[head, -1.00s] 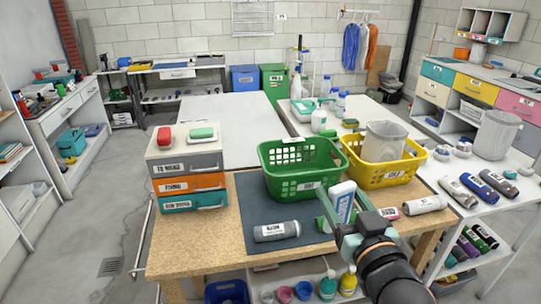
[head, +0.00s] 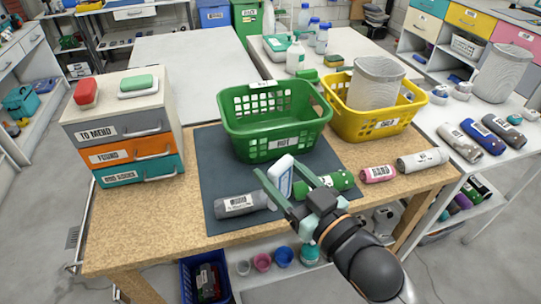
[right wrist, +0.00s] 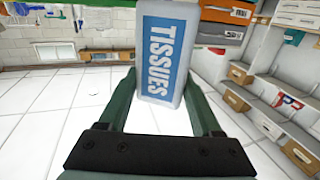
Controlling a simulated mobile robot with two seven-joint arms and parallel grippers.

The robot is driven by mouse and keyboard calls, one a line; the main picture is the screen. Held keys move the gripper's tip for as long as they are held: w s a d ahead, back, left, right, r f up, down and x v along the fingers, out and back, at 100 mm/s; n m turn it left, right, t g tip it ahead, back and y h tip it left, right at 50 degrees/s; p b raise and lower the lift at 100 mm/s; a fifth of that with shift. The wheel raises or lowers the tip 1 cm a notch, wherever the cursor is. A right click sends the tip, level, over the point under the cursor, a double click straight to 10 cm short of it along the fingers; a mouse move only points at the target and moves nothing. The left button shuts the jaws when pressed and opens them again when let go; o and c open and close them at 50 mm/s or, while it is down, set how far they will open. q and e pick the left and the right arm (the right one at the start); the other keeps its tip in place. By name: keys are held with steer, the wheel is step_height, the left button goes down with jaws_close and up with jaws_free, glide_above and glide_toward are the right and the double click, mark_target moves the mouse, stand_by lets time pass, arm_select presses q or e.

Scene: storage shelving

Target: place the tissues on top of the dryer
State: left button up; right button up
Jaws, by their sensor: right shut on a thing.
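The tissues (head: 279,178) are a small white pack with a blue label. In the right wrist view the pack (right wrist: 160,55) reads "TISSUES" and stands between the two green fingers. My right gripper (head: 279,168) is shut on the pack and holds it over the dark mat (head: 215,150), in front of the green basket. The lower part of the pack is partly hidden by a finger. My left gripper is not in view. I cannot make out a dryer in these views.
The green basket (head: 275,142) and yellow basket (head: 375,122) stand at the back of the wooden table (head: 130,235). A drawer unit (head: 125,132) is at left. Rolled items lie around: grey (head: 240,205), green (head: 338,181), pink (head: 378,174) and white (head: 422,159). A white table (head: 190,60) behind is clear.

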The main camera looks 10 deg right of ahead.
steer(key=shift+w+d+f+b, duration=0.1)
steer(key=shift+w+f+b, duration=0.45)
steer(key=shift+b, duration=0.65)
steer(key=shift+w+d+f+b, duration=0.1)
steer(key=shift+w+f+b, duration=0.2)
steer(key=shift+b, duration=0.55)
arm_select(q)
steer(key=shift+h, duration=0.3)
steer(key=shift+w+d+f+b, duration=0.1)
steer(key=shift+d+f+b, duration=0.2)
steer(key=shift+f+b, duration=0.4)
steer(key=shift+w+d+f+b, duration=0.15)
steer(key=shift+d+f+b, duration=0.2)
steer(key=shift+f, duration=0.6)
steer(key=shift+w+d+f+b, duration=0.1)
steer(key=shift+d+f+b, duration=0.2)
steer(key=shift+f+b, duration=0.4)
arm_select(e)
steer(key=shift+w+d+f, duration=0.65)
steer(key=shift+w+f, duration=1.25)
steer(key=shift+w+d+f, duration=0.6)
steer(key=shift+w+f, duration=1.25)
steer(key=shift+w, duration=0.05)
steer(key=shift+w+d+f, duration=0.65)
steer(key=shift+w+f, duration=1.25)
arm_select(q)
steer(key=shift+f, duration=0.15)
